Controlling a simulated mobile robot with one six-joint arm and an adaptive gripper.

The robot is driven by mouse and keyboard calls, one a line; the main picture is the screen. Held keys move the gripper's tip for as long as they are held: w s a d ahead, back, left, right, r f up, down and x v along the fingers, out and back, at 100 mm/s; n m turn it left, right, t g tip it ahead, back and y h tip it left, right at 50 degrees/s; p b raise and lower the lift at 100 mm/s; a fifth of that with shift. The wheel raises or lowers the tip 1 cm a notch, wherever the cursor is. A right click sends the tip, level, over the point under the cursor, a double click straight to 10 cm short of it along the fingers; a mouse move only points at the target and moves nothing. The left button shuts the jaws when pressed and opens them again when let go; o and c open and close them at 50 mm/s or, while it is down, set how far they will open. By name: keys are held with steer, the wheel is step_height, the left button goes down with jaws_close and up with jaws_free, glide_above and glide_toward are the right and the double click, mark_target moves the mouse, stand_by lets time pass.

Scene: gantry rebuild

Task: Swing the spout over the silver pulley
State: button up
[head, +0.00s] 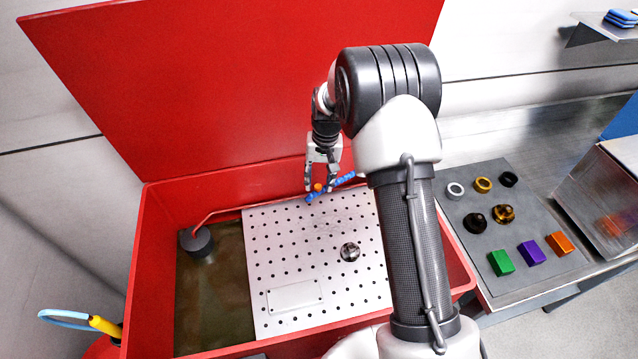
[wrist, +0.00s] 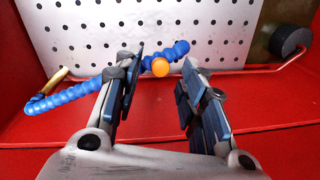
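The silver pulley (head: 350,252) sits on the plate, nearer the front, and is outside the wrist view.
The perforated plate (head: 275,270) lies in a red tub with a raised lid (head: 230,80). A dark round piece (head: 197,243) with a copper pipe is at left. A grey mat (head: 490,262) with rings, pulleys and coloured blocks lies right. The plate around the pulley is clear.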

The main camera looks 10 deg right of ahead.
steer(key=shift+f, duration=0.6)
steer(key=shift+c, duration=0.6)
jaws_close()
